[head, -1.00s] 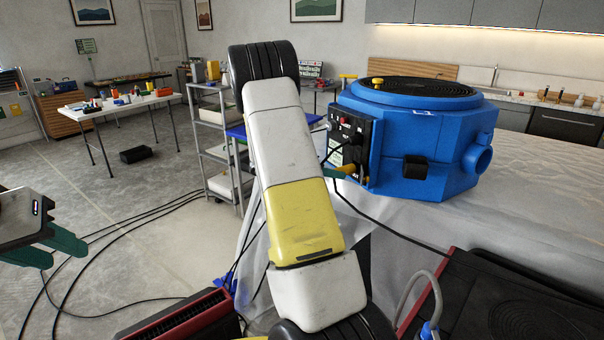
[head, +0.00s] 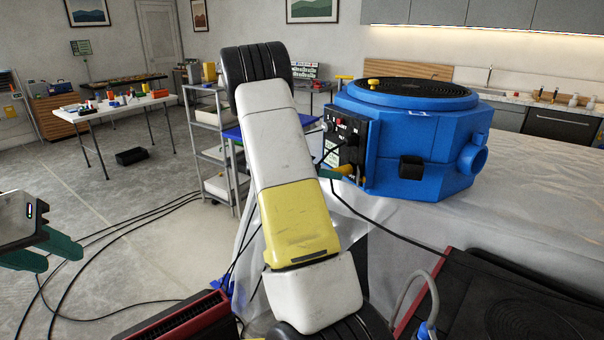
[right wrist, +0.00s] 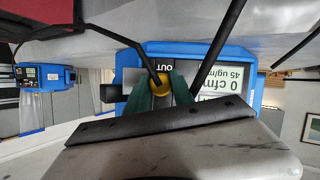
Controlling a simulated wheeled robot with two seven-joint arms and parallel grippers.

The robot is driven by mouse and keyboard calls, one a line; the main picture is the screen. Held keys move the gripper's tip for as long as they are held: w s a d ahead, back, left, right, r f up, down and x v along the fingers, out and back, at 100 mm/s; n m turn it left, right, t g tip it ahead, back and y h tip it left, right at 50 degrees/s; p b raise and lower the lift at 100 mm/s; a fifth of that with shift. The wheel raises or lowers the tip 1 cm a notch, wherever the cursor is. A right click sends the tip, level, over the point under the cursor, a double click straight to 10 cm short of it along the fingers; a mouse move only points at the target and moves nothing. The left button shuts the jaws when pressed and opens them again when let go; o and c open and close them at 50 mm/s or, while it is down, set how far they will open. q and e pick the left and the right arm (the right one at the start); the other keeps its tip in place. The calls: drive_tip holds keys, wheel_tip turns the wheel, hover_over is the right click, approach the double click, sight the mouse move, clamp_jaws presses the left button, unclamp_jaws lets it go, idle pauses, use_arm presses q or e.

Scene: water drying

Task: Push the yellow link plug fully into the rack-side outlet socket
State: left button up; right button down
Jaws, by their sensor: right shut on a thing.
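The blue machine (head: 430,150) stands on the covered table, with a black panel (head: 355,128) on its left side. My right gripper (right wrist: 162,92) is shut on the yellow plug (right wrist: 161,82), its green fingers on either side of it. A black cable runs from the plug. The plug also shows in the head view (head: 345,170), at the lower part of the panel. The socket opening is hidden, so I cannot tell how deep the plug sits. My left gripper (head: 45,253) is open and empty at the left edge.
A grey shelf cart (head: 212,150) stands left of the machine. Black cables (head: 110,225) lie across the floor, and another crosses the table front. A red and black unit (head: 490,295) is at the lower right. A second blue unit (right wrist: 45,82) shows in the right wrist view.

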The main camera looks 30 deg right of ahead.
sight(344, 170)
drive_tip(key=shift+w+d, duration=0.15)
drive_tip(key=shift+d, duration=2.55)
drive_tip(key=c, duration=1)
unclamp_jaws()
drive_tip(key=v, duration=0.8)
drive_tip(key=shift+f, duration=0.1)
